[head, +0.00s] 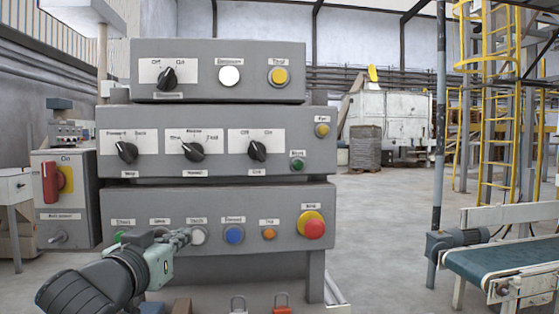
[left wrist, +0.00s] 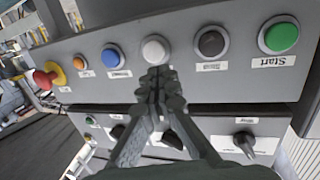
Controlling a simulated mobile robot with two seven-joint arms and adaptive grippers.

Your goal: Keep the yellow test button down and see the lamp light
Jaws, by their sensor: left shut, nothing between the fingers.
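The yellow test button (head: 279,76) is at the right of the top grey box (head: 200,95), under a label that seems to read "Test". Nothing touches it. A round white piece (head: 229,76) sits to its left; I cannot tell if it is a lamp or a button. My left gripper (head: 184,236) is shut and empty, well below, at the lowest box. Its tips are close to a white button (head: 198,235). In the left wrist view the shut fingertips (left wrist: 158,74) overlap the lower edge of this white button (left wrist: 155,49); contact is unclear. My right gripper is out of view.
The middle box (head: 215,165) carries black knobs and a second yellow button (head: 322,130). The lowest box has a blue button (head: 234,234) and a red mushroom button (head: 312,225). Padlocks (head: 282,308) hang below. A conveyor (head: 510,262) stands at right; the floor between is clear.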

